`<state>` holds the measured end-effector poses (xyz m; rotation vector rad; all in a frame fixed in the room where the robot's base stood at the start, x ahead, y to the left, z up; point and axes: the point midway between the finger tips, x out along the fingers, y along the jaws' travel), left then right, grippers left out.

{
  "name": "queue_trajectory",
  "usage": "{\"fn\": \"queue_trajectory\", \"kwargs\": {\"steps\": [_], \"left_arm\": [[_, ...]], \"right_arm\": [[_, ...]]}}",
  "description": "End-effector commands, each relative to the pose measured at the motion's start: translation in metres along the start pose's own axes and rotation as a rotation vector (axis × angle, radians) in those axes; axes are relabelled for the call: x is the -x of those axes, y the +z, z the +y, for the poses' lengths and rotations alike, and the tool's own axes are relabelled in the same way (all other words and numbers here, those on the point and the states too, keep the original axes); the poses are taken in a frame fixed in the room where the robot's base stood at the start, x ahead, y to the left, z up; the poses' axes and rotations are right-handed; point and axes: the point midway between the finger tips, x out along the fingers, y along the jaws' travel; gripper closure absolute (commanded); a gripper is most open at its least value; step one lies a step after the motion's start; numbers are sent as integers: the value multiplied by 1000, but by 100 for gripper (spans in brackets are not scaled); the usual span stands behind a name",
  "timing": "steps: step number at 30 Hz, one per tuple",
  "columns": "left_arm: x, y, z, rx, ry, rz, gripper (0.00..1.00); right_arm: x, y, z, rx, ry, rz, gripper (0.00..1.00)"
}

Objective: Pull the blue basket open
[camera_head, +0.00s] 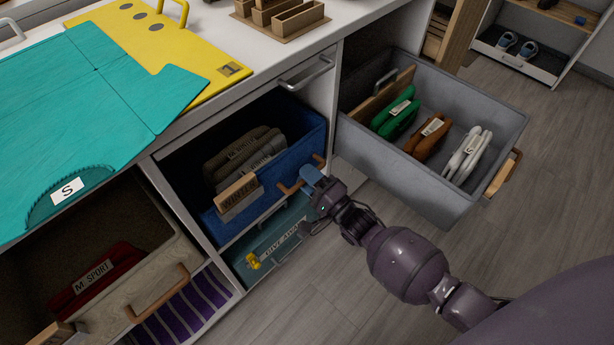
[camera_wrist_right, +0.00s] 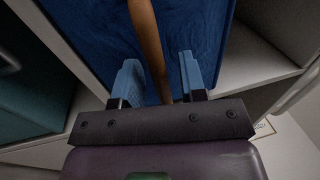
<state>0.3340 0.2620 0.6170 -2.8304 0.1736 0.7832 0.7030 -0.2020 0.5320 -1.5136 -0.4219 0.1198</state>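The blue basket (camera_head: 226,226) sits in the middle cubby under the counter in the head view, with folded clothes in it and a wooden tag reading "WINTER" (camera_head: 239,194) at its front. Its brown handle (camera_head: 291,184) is on the front face, partly hidden by my right gripper (camera_head: 312,177). In the right wrist view, the blue front (camera_wrist_right: 85,30) fills the upper middle. The handle (camera_wrist_right: 146,42) runs between the two blue fingers of my right gripper (camera_wrist_right: 160,75), with gaps visible on both sides. My right gripper is open around it. My left gripper is not in view.
A grey basket (camera_head: 446,208) stands pulled out at right. Below the blue basket is a teal "GIVE AWAY" basket (camera_head: 270,240). A beige basket (camera_head: 176,260) is at lower left. A teal board (camera_head: 110,110) lies on the counter. The floor (camera_head: 275,310) in front shows free room.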

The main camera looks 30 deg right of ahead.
Motion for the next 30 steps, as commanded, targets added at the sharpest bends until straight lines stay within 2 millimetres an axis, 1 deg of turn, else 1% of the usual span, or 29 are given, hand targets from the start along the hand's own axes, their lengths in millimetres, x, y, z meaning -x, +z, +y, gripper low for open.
{"fn": "queue_trajectory", "kwargs": {"steps": [8, 15, 16, 25, 28, 30], "left_arm": [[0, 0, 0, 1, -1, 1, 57], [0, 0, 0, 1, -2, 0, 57], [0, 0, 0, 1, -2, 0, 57], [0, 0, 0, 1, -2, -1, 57], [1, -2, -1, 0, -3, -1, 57], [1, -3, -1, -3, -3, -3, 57]], "right_arm": [[-1, 0, 0, 0, 0, 0, 62], [-1, 0, 0, 0, 0, 0, 98], [-1, 0, 0, 0, 0, 0, 100], [0, 0, -1, 1, 0, -1, 100], [5, 0, -2, 2, 0, -1, 100], [12, 0, -4, 2, 0, -2, 100]]}}
